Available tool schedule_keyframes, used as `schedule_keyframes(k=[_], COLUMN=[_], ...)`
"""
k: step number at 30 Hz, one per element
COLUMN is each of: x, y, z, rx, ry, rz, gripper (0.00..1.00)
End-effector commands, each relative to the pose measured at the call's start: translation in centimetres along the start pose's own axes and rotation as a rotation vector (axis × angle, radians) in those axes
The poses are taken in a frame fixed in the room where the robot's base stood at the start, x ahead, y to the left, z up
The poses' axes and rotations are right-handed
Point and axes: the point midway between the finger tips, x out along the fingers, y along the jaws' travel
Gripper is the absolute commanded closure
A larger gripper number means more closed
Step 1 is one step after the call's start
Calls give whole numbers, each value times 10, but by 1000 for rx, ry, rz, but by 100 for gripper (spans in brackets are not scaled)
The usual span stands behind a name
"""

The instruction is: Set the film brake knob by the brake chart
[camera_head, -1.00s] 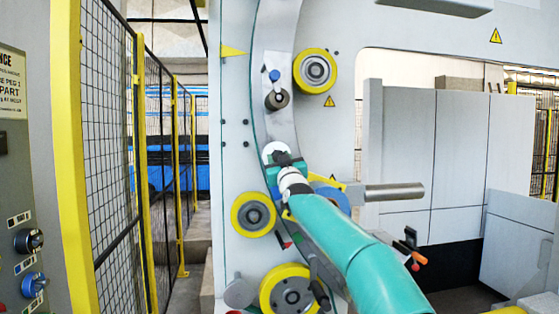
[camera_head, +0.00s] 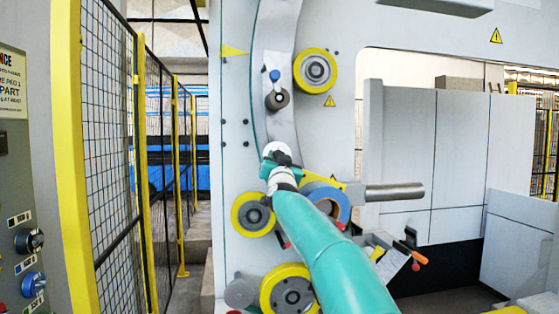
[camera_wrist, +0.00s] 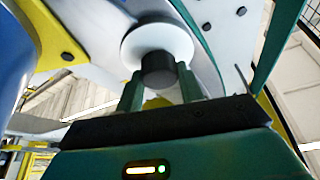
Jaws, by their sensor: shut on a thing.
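A black knob (camera_wrist: 158,70) on a white disc (camera_wrist: 150,42) sits between the two teal fingers of my gripper (camera_wrist: 159,84) in the wrist view. My gripper is shut on this knob. In the head view my gripper (camera_head: 279,158) is at the lower end of the curved grey track, with the white disc (camera_head: 274,149) just behind it. The knob is mostly hidden by my gripper there. No pointer or scale mark on the disc can be read. I cannot make out a brake chart in either view.
A blue-rimmed roll (camera_head: 342,206) and a grey bar (camera_head: 394,191) stand close right of my arm. Yellow-rimmed rollers (camera_head: 316,69) and (camera_head: 253,215) flank the track. A mesh fence (camera_head: 112,130) and a panel with knobs (camera_head: 14,190) are at left.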

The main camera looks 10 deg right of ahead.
Motion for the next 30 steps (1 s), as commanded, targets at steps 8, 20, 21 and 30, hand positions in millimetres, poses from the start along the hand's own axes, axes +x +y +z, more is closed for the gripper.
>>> schedule_keyframes(k=[8, 20, 21, 30], x=[0, 0, 0, 1], y=[-3, -3, -3, -3], z=[-1, -1, -2, -2], rx=[243, 596, 632, 857], ry=[1, 0, 0, -1], rz=[98, 245, 259, 353], gripper=[85, 85, 85, 85])
